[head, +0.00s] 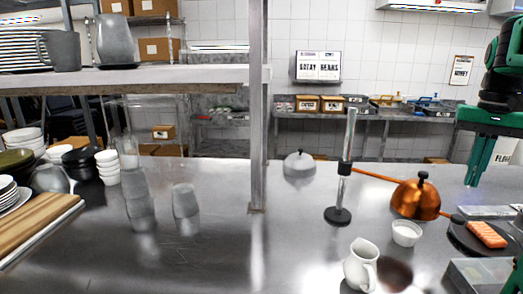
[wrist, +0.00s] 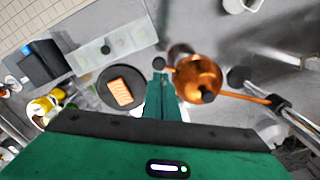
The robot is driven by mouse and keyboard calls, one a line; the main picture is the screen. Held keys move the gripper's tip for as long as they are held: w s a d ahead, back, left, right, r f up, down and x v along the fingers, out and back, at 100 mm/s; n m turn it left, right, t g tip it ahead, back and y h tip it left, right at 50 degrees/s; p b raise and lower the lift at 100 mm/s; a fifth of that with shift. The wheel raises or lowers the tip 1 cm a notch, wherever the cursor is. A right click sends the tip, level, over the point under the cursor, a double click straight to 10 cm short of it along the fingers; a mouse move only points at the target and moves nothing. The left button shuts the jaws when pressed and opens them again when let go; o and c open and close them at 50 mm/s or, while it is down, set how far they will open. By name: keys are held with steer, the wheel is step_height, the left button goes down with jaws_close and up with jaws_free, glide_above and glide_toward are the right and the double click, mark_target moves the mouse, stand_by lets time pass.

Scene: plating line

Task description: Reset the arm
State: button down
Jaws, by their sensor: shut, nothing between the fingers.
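My gripper (head: 477,174) is at the right of the head view, raised above the counter with its green fingers pointing down. Its fingers are together and hold nothing. In the wrist view my gripper (wrist: 162,78) also shows, its fingertips ending between the dark plate and the copper dome in the picture. The stainless counter (head: 220,240) lies below it.
A copper dome (head: 415,200), white cup (head: 406,233), white jug (head: 361,266) and black plate (head: 465,243) with an orange fillet (head: 487,234) stand at right. A stand (head: 344,180) and shelf post (head: 257,110) rise nearby. Front-middle counter is clear.

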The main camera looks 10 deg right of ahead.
steer(key=s+a+f, duration=0.4)
steer(key=a+f, duration=0.1)
steer(key=f, duration=0.1)
steer(key=s+a+f+n, duration=0.1)
steer(key=s+a+f, duration=0.4)
steer(key=f, duration=0.1)
steer(key=s+a+f+n, duration=0.1)
steer(key=s+a+f, duration=0.3)
steer(key=a+f, duration=0.1)
steer(key=shift+s+a+f, duration=0.15)
steer(key=shift+s+f, duration=0.1)
steer(key=shift+f, duration=0.55)
steer(key=shift+s+f, duration=0.1)
steer(key=shift+f, duration=0.05)
